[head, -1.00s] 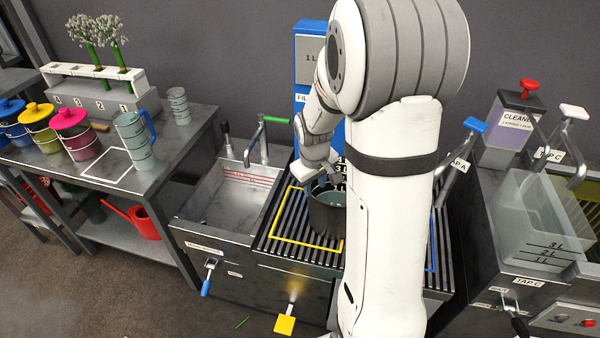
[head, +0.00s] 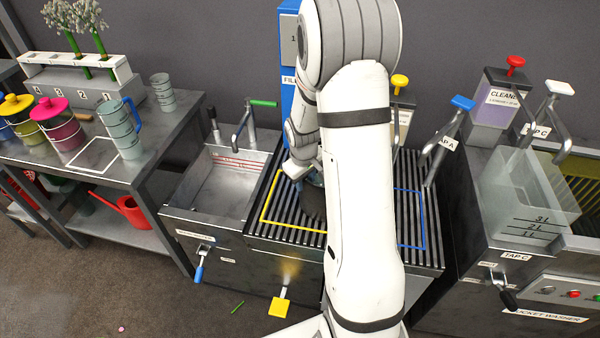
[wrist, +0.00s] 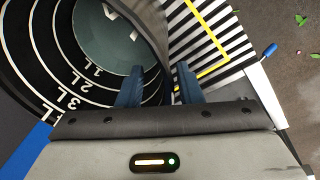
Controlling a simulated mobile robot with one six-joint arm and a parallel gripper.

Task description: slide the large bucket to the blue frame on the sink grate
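The large bucket (head: 312,200) is black and stands upright on the sink grate (head: 407,215), within the yellow frame's area. My arm hides its right part. The wrist view shows the bucket's inside (wrist: 40,75) with white litre marks and a grey-green bottom. The blue frame (head: 424,225) lies on the right part of the grate, partly behind my arm. My gripper (wrist: 160,72) is at the bucket's rim, with its two blue fingers apart and the wall between them. I see no clear contact of the fingers on the wall.
The yellow frame (head: 292,228) is on the grate's left part. A steel basin (head: 228,185) lies left of the grate; a clear container (head: 530,195) stands to the right. Tap A's blue-topped lever (head: 462,103) stands behind the grate's right side.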

